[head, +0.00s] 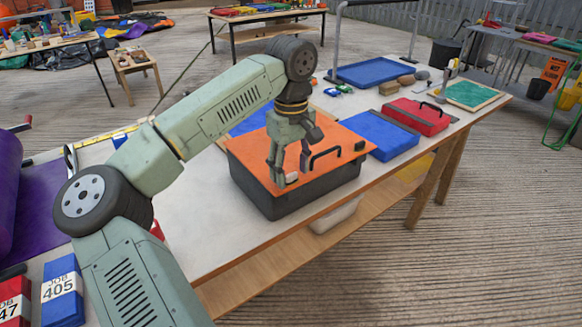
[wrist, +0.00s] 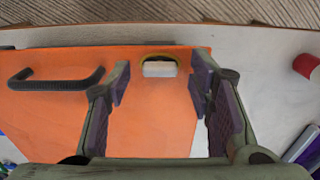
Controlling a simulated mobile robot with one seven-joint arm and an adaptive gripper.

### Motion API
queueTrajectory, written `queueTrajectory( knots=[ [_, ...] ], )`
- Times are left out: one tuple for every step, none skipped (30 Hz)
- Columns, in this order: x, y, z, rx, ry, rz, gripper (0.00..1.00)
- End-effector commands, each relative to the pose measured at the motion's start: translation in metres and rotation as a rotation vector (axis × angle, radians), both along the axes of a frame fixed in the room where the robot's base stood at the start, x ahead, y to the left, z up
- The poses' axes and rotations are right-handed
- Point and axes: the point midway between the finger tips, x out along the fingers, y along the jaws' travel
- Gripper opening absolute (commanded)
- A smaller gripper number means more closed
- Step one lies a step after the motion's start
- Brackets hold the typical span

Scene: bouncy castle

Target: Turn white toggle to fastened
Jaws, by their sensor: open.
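The white toggle (wrist: 159,69) sits in a dark, yellow-edged recess near the edge of an orange lid. It also shows in the head view (head: 291,178), close by my fingertips. The orange lid (wrist: 50,115) covers a dark grey box (head: 300,199) on the table and carries a black handle (wrist: 55,78). My gripper (wrist: 160,85) is open and empty, pointing down over the lid. In the wrist view the toggle lies between the two fingers, a little beyond them. I cannot tell whether the fingers touch the lid.
The table (head: 230,245) is pale, with bare surface in front of the box. A blue case (head: 380,135) and a red case (head: 416,115) lie right of the box. A red cylinder (wrist: 306,66) stands at the right in the wrist view. A black knob (head: 360,146) is on the lid's right end.

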Motion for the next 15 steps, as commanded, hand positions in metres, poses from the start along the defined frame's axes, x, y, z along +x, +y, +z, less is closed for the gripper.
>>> queueTrajectory(
  knots=[
    [-0.0001,-0.0001,-0.0031,-0.001,-0.001,0.000,0.48],
    [-0.0001,-0.0002,-0.0046,-0.001,-0.001,0.000,0.48],
    [-0.0002,-0.0003,-0.0060,-0.001,-0.001,0.000,0.48],
    [-0.0002,-0.0004,-0.0068,0.000,-0.001,-0.001,0.48],
    [-0.0002,-0.0004,-0.0072,0.000,-0.001,-0.001,0.48],
    [-0.0002,-0.0004,-0.0076,0.000,-0.001,-0.001,0.48],
    [-0.0002,-0.0004,-0.0077,0.000,-0.001,-0.001,0.48],
    [-0.0002,-0.0004,-0.0077,0.000,-0.001,0.000,0.48],
    [-0.0002,-0.0004,-0.0076,0.000,-0.001,0.000,0.48],
    [-0.0002,-0.0004,-0.0076,-0.001,-0.001,0.000,0.48],
    [-0.0002,-0.0004,-0.0075,-0.001,-0.001,0.000,0.48],
    [-0.0001,-0.0003,-0.0075,-0.001,-0.001,0.000,0.46],
    [-0.0002,-0.0004,-0.0075,-0.001,-0.001,0.000,0.44],
    [-0.0001,-0.0003,-0.0074,-0.001,-0.001,0.000,0.42],
    [-0.0002,-0.0004,-0.0074,-0.001,-0.001,0.000,0.40]
  ],
)
